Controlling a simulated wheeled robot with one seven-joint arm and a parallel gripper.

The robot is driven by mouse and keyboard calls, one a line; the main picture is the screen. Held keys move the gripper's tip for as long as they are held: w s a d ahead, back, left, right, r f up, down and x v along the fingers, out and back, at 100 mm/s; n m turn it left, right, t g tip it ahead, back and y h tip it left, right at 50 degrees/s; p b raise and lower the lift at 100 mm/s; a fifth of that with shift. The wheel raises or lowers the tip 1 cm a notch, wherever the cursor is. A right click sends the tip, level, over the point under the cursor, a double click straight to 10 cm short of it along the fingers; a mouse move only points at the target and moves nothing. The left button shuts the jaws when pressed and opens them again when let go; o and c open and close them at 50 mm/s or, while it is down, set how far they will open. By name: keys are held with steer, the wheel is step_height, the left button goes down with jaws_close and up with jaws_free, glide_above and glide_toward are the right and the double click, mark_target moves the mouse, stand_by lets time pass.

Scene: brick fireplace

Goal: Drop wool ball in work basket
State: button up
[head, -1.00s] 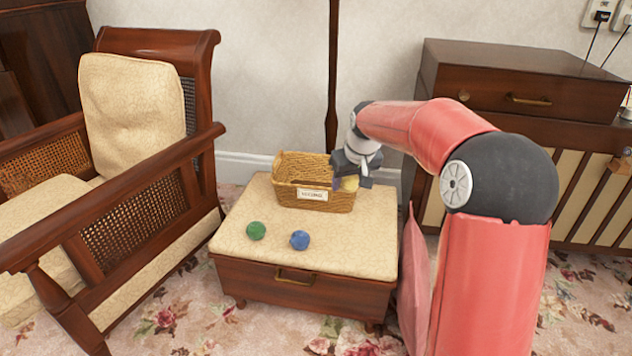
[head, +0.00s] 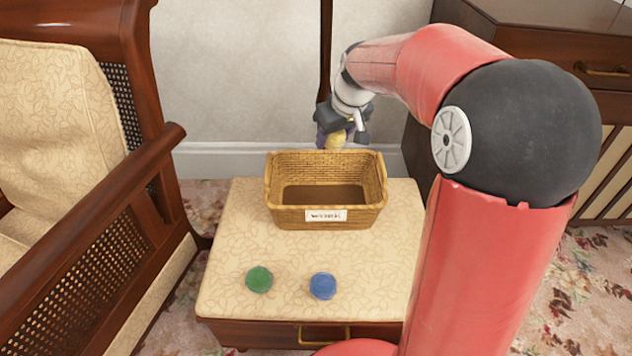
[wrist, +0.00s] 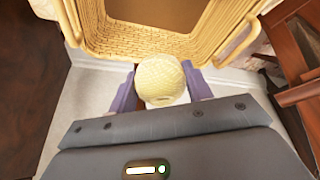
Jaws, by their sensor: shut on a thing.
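The work basket (head: 325,219), a tan wicker box with a white label on its front, stands on the padded stool; its visible inside looks empty. My gripper (head: 336,138) is shut on a pale yellow wool ball (wrist: 160,78), with a purple finger on each side. In the head view the ball shows just beyond the basket's back rim, toward the wall. In the wrist view the basket wall (wrist: 130,38) lies just past the ball, which is outside the opening. A green ball (head: 259,279) and a blue ball (head: 323,286) rest on the stool in front of the basket.
The stool's cream padded top (head: 230,235) is clear around the basket and balls. A wooden armchair (head: 100,220) stands close on the left. A dark wooden cabinet (head: 540,50) is at right, and the wall (head: 240,70) is behind.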

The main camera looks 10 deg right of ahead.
mark_target(340, 142)
step_height(340, 142, down, 6)
steer(key=b, duration=0.4)
steer(key=shift+s, duration=0.1)
steer(key=shift+r, duration=0.1)
steer(key=o, duration=1)
steer(key=shift+o, duration=0.2)
steer(key=p+v, duration=0.1)
steer(key=v, duration=0.5)
steer(key=shift+s+d+r, duration=0.1)
steer(key=shift+s+r, duration=0.05)
steer(key=shift+r, duration=0.2)
steer(key=shift+s+d+r, duration=0.1)
steer(key=shift+s+r, duration=0.1)
steer(key=shift+r, duration=0.25)
